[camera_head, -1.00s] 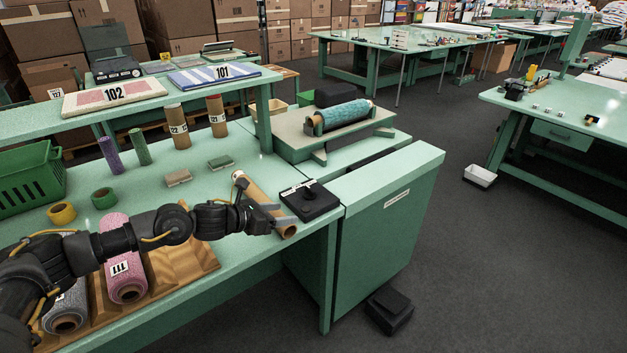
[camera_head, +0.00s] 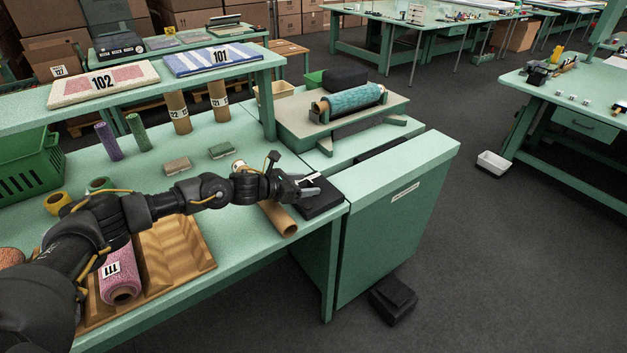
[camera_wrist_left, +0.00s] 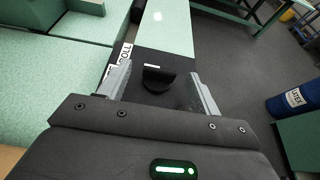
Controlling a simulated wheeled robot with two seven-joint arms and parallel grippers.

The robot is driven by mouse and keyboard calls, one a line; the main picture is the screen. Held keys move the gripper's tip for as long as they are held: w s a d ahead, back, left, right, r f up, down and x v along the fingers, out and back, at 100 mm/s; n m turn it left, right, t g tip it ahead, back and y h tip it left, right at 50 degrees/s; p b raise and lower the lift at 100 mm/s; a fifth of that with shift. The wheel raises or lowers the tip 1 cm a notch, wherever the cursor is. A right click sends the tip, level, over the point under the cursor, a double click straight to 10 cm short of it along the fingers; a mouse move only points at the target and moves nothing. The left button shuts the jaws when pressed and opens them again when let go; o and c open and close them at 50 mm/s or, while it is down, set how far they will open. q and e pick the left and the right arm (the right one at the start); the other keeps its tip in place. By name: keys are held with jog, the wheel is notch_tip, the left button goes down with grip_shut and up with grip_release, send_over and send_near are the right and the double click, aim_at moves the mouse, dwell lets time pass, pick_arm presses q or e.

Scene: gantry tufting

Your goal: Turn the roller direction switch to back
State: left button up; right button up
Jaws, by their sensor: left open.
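The roller direction switch is a black box (camera_head: 322,198) at the right end of the green bench, partly hidden by my left gripper. Its dark knob (camera_wrist_left: 158,79) shows in the left wrist view, between the two fingers and apart from both sides as seen there. A white label (camera_wrist_left: 123,57) with partly hidden lettering reading "ROLL" lies beside it. My left gripper (camera_head: 308,186) is open and above the box, with nothing held. I cannot tell how far the fingertips are above the knob, or which way it is set. My right gripper is not in view.
A brown cardboard tube (camera_head: 279,220) lies just left of the box, under my wrist. A teal roll (camera_head: 352,98) sits on a stand behind. A green cabinet (camera_head: 400,215) adjoins on the right. A wooden tray (camera_head: 178,252) holds a pink roll (camera_head: 120,278).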

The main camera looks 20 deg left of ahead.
aim_at(313, 183)
pick_arm(q)
jog(key=shift+x, duration=1.1)
jog(key=shift+w+d+f, duration=0.15)
jog(key=shift+w+d, duration=0.25)
jog(key=shift+w, duration=0.05)
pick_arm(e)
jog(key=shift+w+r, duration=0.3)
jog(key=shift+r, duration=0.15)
pick_arm(q)
jog(key=shift+c, duration=0.4)
